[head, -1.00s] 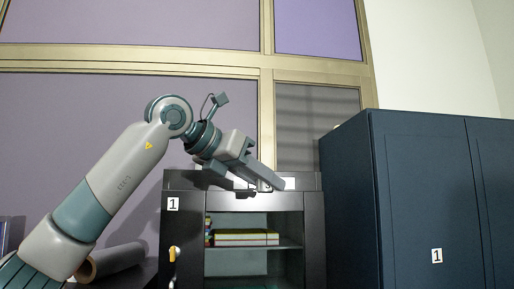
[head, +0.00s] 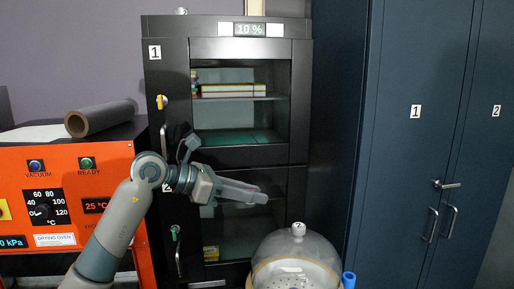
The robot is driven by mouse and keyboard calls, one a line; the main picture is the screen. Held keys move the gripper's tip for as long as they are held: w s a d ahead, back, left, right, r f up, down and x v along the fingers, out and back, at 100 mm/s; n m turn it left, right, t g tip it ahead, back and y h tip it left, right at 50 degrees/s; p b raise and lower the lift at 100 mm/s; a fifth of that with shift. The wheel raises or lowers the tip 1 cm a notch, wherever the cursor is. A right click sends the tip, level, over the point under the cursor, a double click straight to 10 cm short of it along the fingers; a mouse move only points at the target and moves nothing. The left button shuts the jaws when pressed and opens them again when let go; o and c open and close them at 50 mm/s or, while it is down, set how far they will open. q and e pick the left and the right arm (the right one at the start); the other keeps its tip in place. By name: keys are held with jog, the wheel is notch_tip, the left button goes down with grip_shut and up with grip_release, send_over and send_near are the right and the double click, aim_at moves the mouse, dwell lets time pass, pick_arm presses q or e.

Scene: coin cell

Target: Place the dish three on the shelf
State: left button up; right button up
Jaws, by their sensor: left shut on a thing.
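My left gripper (head: 258,194) is shut in front of the lower compartment of the black dry cabinet (head: 216,22). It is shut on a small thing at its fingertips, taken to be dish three. Only a faint pinkish edge shows there, and any number on it cannot be read. The upper compartment, labelled 1, has a shelf (head: 240,99) with several flat boxes (head: 229,90) on it. A greenish floor (head: 236,137) lies below that shelf. The gripper and arm partly hide the lower compartment, labelled 2. My right gripper is not in view.
An orange drying oven (head: 75,165) stands at left with a grey roll (head: 101,118) on top. A clear domed desiccator (head: 297,255) stands at the bottom, close below the gripper. Dark blue lockers (head: 415,150) fill the right. A yellow item (head: 211,253) sits low in the cabinet.

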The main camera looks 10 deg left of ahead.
pick_arm(q)
jog(key=s+a+f, duration=0.3)
jog(key=s+f, duration=0.1)
jog(key=f, duration=0.6)
jog(key=s+a+f, duration=0.3)
jog(key=s+f, duration=0.2)
jog(key=f, duration=0.5)
jog(key=s+a+f+n+t+y+b, duration=0.1)
jog(key=s+a+f, duration=0.5)
jog(key=s+f, duration=0.5)
jog(key=shift+s+a+f+n+t, duration=0.2)
jog(key=shift+s+n+t, duration=0.1)
jog(key=shift+s, duration=0.6)
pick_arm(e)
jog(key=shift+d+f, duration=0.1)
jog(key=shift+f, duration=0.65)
